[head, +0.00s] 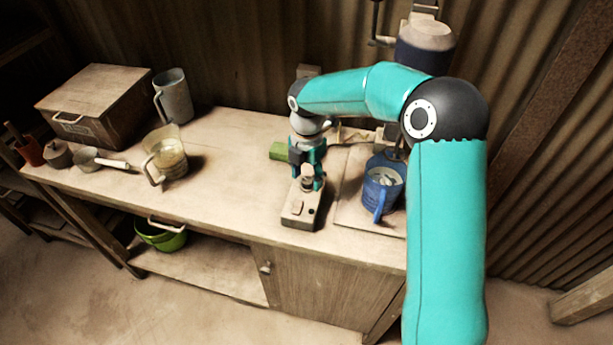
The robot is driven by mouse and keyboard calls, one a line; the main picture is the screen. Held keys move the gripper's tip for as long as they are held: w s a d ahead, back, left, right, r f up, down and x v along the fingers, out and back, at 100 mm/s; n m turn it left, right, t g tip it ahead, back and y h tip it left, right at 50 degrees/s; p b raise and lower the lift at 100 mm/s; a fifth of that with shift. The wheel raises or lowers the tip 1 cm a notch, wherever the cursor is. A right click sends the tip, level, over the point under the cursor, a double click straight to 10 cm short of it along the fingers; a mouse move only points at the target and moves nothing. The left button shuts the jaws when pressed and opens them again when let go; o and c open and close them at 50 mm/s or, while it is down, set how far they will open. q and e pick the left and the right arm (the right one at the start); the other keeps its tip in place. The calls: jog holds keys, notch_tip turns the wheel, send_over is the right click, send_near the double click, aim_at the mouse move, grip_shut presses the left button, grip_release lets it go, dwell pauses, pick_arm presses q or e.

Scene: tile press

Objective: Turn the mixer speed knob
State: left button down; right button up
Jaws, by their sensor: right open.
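A small beige control box (296,214) lies on the bench top, left of the blue jug. My left gripper is out of view.
A green block (281,151) lies just behind my gripper. A clear jug (166,158), a grey jug (173,95) and a wooden box (97,102) stand to the left. The bench top (235,165) is clear between the clear jug and the control box.

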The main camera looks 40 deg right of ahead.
jog(key=shift+f, duration=0.35)
jog(key=shift+c, duration=0.3)
grip_shut()
